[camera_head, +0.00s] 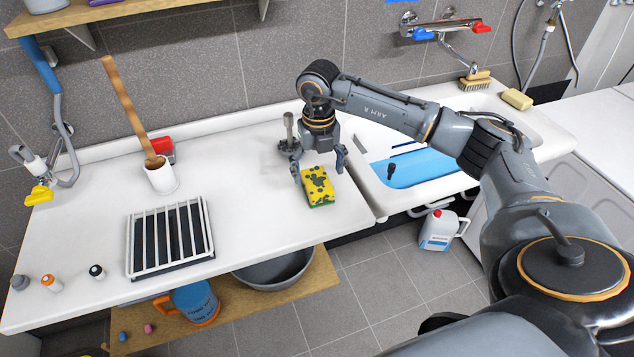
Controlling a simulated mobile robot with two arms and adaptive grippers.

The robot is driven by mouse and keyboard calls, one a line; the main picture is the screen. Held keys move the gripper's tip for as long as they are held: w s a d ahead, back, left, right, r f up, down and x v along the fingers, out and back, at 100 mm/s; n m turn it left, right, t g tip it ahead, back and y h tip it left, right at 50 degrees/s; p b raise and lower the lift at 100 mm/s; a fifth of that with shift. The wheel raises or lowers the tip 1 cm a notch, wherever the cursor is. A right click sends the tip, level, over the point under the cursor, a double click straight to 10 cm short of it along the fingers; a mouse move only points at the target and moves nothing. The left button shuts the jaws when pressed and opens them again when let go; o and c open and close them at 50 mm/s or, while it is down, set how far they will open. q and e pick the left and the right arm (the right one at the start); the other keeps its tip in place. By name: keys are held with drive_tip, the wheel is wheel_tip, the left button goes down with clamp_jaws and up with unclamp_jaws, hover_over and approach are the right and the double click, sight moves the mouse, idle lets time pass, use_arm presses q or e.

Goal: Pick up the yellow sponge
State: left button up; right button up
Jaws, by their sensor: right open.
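The yellow sponge (318,187) has dark spots and a green underside. It lies flat on the white counter (250,235), near the counter's right end beside the sink. My right gripper (319,172) comes in from the right and points down at the sponge. Its fingers are open, one on the left and one on the right of the sponge's far end. I cannot tell whether they touch it. My left gripper is not in view.
A grey upright object (289,135) stands just left of my right gripper. A dish rack (168,237) and a white cup (161,176) with a wooden handle are further left. The sink (415,168) is to the right. The counter between rack and sponge is clear.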

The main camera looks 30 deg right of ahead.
sight(317, 180)
wheel_tip(317, 180, down, 2)
drive_tip(key=shift+a+f+p, duration=0.15)
drive_tip(key=shift+f+p, duration=0.1)
drive_tip(key=shift+p, duration=0.1)
drive_tip(key=shift+w+f, duration=0.1)
drive_tip(key=shift+f, duration=0.4)
drive_tip(key=c, duration=1)
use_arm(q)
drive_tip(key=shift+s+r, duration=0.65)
use_arm(e)
drive_tip(key=shift+c, duration=0.2)
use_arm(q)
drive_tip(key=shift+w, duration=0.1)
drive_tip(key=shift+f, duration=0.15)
